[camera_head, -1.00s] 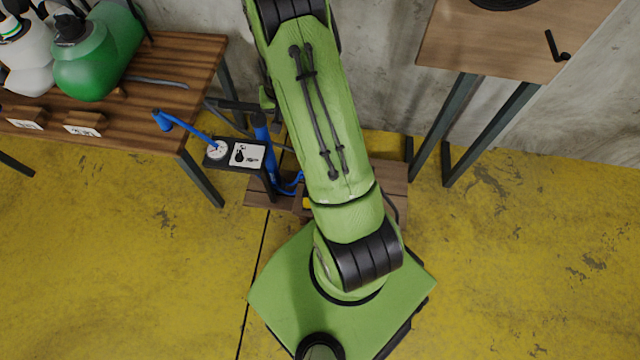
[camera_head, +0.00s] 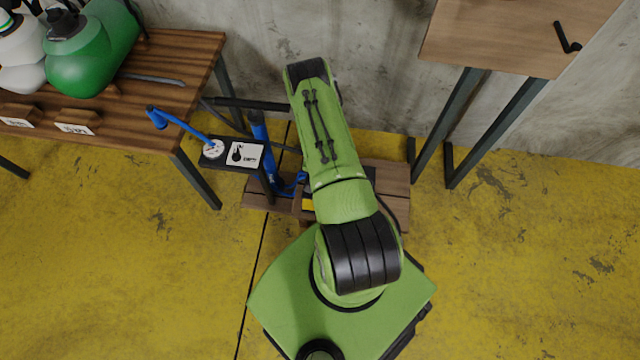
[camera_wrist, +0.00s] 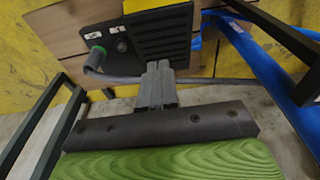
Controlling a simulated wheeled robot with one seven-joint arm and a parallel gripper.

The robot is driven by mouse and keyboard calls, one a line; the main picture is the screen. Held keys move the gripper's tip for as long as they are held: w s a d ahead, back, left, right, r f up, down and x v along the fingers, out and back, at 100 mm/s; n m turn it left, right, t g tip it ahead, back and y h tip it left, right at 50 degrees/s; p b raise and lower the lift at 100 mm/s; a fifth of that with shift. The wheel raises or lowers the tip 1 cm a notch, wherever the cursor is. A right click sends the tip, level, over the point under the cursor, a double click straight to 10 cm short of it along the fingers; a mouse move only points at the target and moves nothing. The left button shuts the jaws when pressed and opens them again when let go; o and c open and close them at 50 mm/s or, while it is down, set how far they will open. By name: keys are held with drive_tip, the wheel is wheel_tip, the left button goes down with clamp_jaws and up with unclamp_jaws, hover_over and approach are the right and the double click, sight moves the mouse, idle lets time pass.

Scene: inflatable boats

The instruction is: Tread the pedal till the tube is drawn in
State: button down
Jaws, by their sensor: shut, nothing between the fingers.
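A black ribbed plate with a yellow edge, likely the pedal (camera_wrist: 160,42), lies on a wooden board in the wrist view. My gripper (camera_wrist: 158,68) is shut and empty, its fingertips at the near edge of the plate; I cannot tell whether they touch. A dark grey tube (camera_wrist: 118,78) runs from a green-ringed end left of the plate and passes behind my fingers. In the head view my arm hides the gripper and most of the plate; the wooden board (camera_head: 392,195) shows on both sides of the arm.
A wooden bench (camera_head: 150,130) with green and white containers is at left. Another table (camera_head: 500,45) stands at right. Yellow floor is open on both sides.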

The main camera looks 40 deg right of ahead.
drive_tip(key=f+b, duration=0.1)
drive_tip(key=f, duration=0.2)
drive_tip(key=f+b, duration=0.1)
drive_tip(key=f, duration=0.2)
drive_tip(key=d+f+b, duration=0.1)
drive_tip(key=f+b, duration=0.1)
drive_tip(key=f, duration=0.1)
drive_tip(key=shift+w+f, duration=0.35)
drive_tip(key=shift+s+a+f+b, duration=0.15)
drive_tip(key=shift+a+f+b, duration=0.05)
drive_tip(key=shift+f, duration=0.4)
drive_tip(key=shift+s+a+f+b, duration=0.15)
drive_tip(key=shift+a+f+b, duration=0.05)
drive_tip(key=shift+f, duration=0.4)
drive_tip(key=shift+s+a+f, duration=0.1)
drive_tip(key=shift+a+f, duration=0.05)
drive_tip(key=shift+f, duration=0.25)
drive_tip(key=a+f, duration=0.1)
drive_tip(key=f, duration=0.1)
drive_tip(key=s+f, duration=0.1)
drive_tip(key=f, duration=0.2)
drive_tip(key=s+a+f, duration=0.1)
drive_tip(key=f, duration=0.1)
drive_tip(key=shift+s+a+f, duration=0.1)
drive_tip(key=shift+a+f, duration=0.25)
drive_tip(key=shift+f, duration=0.05)
